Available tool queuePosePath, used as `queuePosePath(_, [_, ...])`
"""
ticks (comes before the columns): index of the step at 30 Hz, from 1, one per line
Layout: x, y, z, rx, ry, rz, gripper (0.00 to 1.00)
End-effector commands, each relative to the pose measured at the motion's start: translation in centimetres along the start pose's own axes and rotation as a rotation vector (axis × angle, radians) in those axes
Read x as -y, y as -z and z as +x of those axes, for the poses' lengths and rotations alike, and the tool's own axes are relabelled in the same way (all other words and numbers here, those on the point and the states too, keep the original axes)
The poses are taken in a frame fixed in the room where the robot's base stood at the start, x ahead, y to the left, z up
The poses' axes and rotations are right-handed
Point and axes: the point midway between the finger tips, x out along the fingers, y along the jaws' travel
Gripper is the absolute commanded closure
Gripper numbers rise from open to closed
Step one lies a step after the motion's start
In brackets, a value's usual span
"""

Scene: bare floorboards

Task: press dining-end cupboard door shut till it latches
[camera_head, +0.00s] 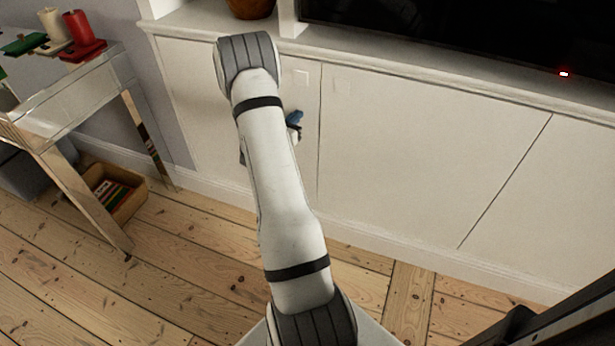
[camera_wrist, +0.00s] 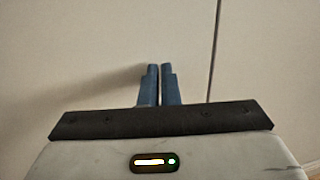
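The white cupboard door (camera_head: 196,100) is the left panel of the low built-in unit, at the end near the side table. My arm hides much of it. A thin dark seam parts it from the panel on its right, and it looks about flush. In the wrist view, the door (camera_wrist: 75,50) fills the left, with the seam to the right of my fingers. My gripper (camera_wrist: 159,68) has its blue fingers together, empty, pointing at the door close to the seam. I cannot tell whether the fingertips touch it. In the head view, only a bit of blue shows beside my arm.
More white panels (camera_head: 410,150) run right under a ledge with a dark screen (camera_head: 420,25). A side table (camera_head: 60,105) holding candles (camera_head: 80,28) stands left, with a box (camera_head: 115,190) on the floor beneath. Bare floorboards (camera_head: 150,270) lie in front.

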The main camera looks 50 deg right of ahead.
Motion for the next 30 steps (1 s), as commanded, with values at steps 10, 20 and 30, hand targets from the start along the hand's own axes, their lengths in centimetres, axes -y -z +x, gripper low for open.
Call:
queuePosePath(10, [0.0,0.0,-0.8,-0.001,0.002,0.001,1.0])
queuePosePath(20, [0.0,0.0,-5.5,0.0,0.0,0.0,1.0])
queuePosePath(30, [-0.1,0.0,-10.3,-0.001,-0.002,0.0,1.0])
